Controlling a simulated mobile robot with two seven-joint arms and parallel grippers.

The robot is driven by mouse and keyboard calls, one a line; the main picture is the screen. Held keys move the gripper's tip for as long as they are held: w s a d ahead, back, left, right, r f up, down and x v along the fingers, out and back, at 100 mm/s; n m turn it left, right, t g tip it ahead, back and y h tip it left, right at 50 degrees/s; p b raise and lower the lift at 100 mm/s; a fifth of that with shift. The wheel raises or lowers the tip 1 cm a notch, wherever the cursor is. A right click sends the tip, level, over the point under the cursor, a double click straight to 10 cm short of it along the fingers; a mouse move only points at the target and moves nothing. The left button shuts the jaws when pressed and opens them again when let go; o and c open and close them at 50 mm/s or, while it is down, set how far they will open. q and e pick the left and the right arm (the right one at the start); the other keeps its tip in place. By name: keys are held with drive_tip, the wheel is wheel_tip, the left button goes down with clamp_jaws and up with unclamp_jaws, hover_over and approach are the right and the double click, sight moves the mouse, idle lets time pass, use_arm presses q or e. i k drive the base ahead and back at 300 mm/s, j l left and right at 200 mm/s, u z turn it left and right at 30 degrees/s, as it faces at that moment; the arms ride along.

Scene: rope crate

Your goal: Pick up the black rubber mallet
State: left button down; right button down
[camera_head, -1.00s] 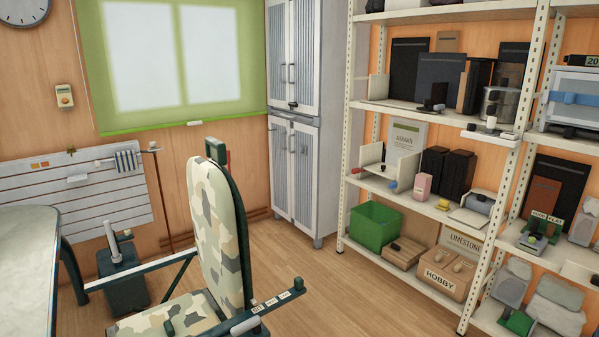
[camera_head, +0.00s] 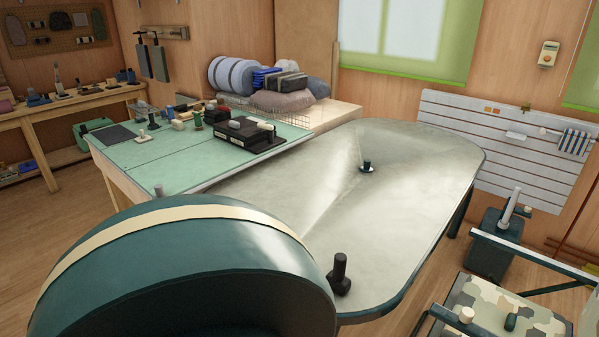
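I cannot pick out the black rubber mallet for certain. A small dark upright piece (camera_head: 340,275) stands at the near edge of the pale rounded table (camera_head: 420,205). A smaller dark piece with a round base (camera_head: 367,167) stands near the table's middle. Several small tools, too small to name, lie on the green-topped bench (camera_head: 165,160) at the left. Neither of my grippers is in view.
A large dark green rounded form with a cream band (camera_head: 180,265) blocks the lower left foreground. A camouflage-patterned chair (camera_head: 510,315) stands at the lower right. Another wooden bench (camera_head: 75,100) is at the far left. Bare floor (camera_head: 80,205) shows left of the green bench.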

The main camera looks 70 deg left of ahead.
sight(341, 283)
drive_tip(key=u, duration=1.75)
drive_tip(key=j+z, duration=0.15)
drive_tip(key=z, duration=0.25)
drive_tip(key=j+z, duration=0.1)
drive_tip(key=z, duration=0.3)
drive_tip(key=j+z, duration=0.15)
drive_tip(key=z, duration=0.3)
drive_tip(key=k+j+z, duration=0.65)
drive_tip(key=j, duration=0.25)
drive_tip(key=i, duration=0.1)
